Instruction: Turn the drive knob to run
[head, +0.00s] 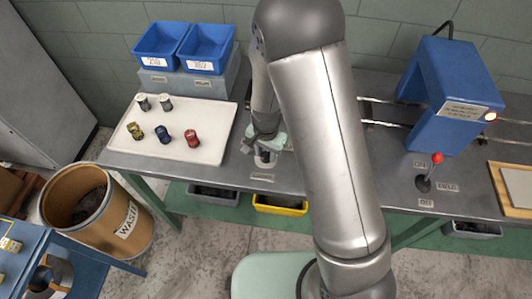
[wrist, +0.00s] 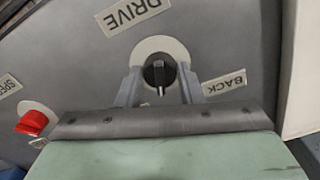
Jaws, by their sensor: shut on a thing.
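The drive knob (wrist: 158,73) is black and sits on a round pale plate, under a label reading DRIVE (wrist: 133,12) in the wrist view. A small light mark shows at the knob's lower end in that view. A BACK label (wrist: 224,82) is to its right; I see no readable RUN label. My gripper (wrist: 159,82) has one finger on each side of the knob and is shut on it. In the head view my gripper (head: 266,150) is low over the bench, and my arm and gripper largely hide the knob.
A red knob (wrist: 33,122) sits left of the drive knob. A waste drum (head: 130,225) stands on the floor.

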